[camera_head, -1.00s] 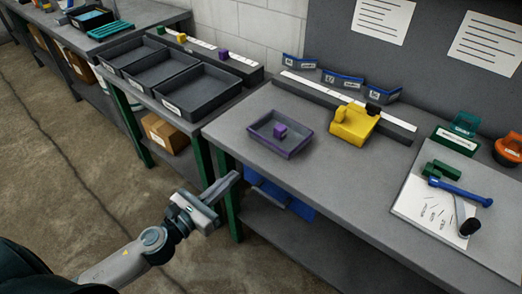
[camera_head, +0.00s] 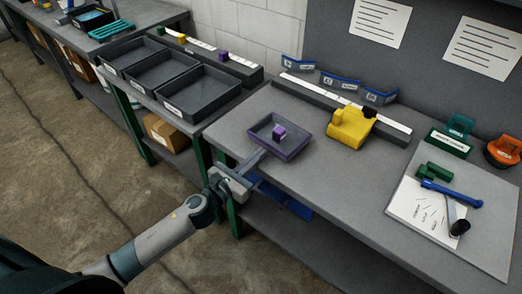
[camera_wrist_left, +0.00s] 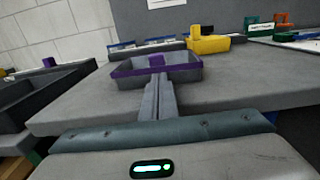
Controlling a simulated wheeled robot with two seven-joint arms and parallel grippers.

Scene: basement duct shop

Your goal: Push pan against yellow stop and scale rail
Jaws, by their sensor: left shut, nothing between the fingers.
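The grey pan (camera_head: 292,149) with a purple rim lies on the workbench and holds a small purple block (camera_head: 279,133). The yellow stop (camera_head: 350,128) stands right of the pan, with a gap between them. The scale rail (camera_head: 330,98), a dark bar with a white strip, runs behind both, apart from the pan. My left gripper (camera_head: 259,158) is shut and empty, its fingertips at the pan's near left edge; I cannot tell if they touch. In the left wrist view the fingers (camera_wrist_left: 157,90) point at the near wall of the pan (camera_wrist_left: 185,73). My right gripper is not in view.
Three dark trays (camera_head: 192,107) stand on the side table at left. Blue labelled holders (camera_head: 340,80) stand behind the rail. A white sheet (camera_head: 415,210) with green and blue tools (camera_head: 450,193) lies at right. The bench front between pan and sheet is clear.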

